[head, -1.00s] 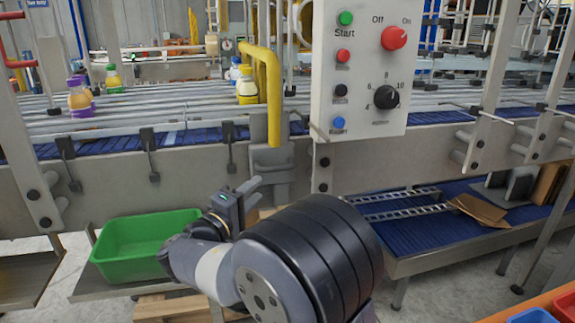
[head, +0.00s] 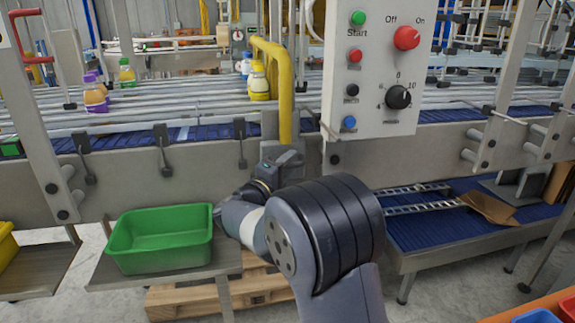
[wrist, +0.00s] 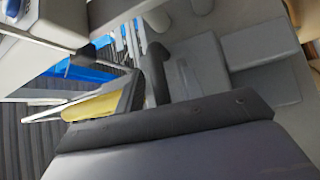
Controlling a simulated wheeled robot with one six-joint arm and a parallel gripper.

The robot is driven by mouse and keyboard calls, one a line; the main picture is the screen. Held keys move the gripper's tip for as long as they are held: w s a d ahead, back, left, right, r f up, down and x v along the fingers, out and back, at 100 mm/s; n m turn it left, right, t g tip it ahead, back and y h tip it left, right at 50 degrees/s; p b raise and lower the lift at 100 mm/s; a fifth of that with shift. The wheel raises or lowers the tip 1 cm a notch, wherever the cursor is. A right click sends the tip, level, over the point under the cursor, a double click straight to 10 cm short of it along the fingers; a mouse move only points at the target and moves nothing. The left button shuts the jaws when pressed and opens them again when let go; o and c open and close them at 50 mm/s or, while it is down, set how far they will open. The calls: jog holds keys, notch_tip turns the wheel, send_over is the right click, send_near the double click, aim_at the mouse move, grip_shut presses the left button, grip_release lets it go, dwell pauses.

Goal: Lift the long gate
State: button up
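A yellow bar (head: 286,95) hangs down at the conveyor's front, left of the control panel, and bends back over the conveyor at its top. It may be the long gate or its handle; I cannot tell which. My gripper (head: 285,157) is at the bar's lower end, in front of the conveyor's side plate. In the wrist view, a yellow piece (wrist: 105,105) shows beside the dark gripper parts (wrist: 160,90). Whether my gripper touches the bar, and how far apart its fingers are, I cannot make out.
A control panel (head: 372,70) with buttons and knobs hangs just right of the bar. A green bin (head: 160,262) stands on a low shelf at left. Bottles (head: 96,95) stand on the conveyor. A lower blue belt (head: 430,235) holds cardboard (head: 488,208).

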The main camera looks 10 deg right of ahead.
grip_shut()
dwell(0.4)
notch_tip(320, 180, up, 20)
jog(key=p, duration=0.5)
jog(key=shift+c, duration=0.9)
grip_release()
jog(key=shift+o, duration=0.9)
jog(key=shift+f, duration=0.2)
